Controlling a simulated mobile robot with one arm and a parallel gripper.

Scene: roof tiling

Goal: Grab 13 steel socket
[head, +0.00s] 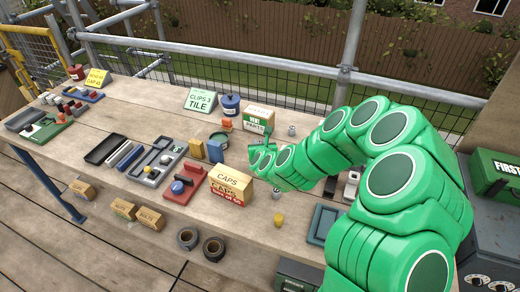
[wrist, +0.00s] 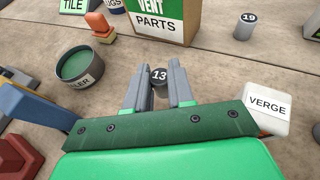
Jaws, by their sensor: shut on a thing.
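The steel socket marked 13 (wrist: 159,76) is a small grey cylinder with a dark top, upright between my fingertips in the wrist view. My gripper (wrist: 160,90) is shut on it, with one grey finger on each side. Its lower part is hidden, so I cannot tell whether it touches the table. In the head view my gripper (head: 262,152) is over the workbench behind the caps box, and the socket cannot be made out there.
The vent parts box (wrist: 157,18) stands just behind the socket. A green tub (wrist: 82,66) is to the left, and a white verge block (wrist: 266,108) is close on the right. A socket marked 19 (wrist: 245,26) stands further right. The caps box (head: 230,184) is in front.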

